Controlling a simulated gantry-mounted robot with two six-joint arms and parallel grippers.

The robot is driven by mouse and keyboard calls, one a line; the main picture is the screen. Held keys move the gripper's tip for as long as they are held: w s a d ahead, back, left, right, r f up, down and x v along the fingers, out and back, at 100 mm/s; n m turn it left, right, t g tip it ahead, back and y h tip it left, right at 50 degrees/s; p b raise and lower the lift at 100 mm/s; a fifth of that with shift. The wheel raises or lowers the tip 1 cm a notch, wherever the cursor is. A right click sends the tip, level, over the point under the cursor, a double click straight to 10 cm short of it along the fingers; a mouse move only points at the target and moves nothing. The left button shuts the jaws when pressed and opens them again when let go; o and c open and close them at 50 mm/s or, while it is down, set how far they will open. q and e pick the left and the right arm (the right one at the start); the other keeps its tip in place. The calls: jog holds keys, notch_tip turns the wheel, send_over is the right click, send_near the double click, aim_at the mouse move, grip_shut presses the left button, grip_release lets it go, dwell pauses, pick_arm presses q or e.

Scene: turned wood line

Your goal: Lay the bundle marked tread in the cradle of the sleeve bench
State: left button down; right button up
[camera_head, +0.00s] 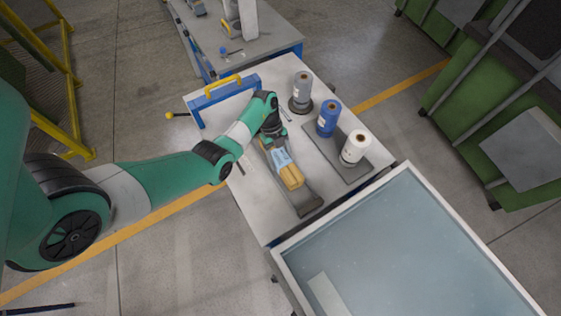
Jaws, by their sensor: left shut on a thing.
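A pale wooden bundle (291,178) with a light blue wrap lies along the long dark grey cradle (309,201) on the white bench (255,205). Any mark on the bundle is too small to read. My left arm reaches in from the left, and my left gripper (271,138) points down at the bundle's far end, shut on it. The fingertips are partly hidden by the wrist. I cannot tell whether the bundle rests fully on the cradle or is held just above it. My right gripper is not in view.
Grey (302,87), blue (328,118) and white (355,148) rolls stand right of the cradle. A blue frame with a yellow handle (222,86) stands at the back left. A glass-topped table (400,255) adjoins the near side. Green machines (500,110) stand at right.

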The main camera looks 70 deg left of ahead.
pick_arm(q)
jog(key=shift+f, duration=0.75)
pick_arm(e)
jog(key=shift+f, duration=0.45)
pick_arm(q)
jog(key=shift+f, duration=0.45)
grip_release()
jog(key=shift+r, duration=0.35)
jog(key=p+v, duration=0.3)
jog(key=v, duration=0.9)
jog(key=shift+r, duration=0.1)
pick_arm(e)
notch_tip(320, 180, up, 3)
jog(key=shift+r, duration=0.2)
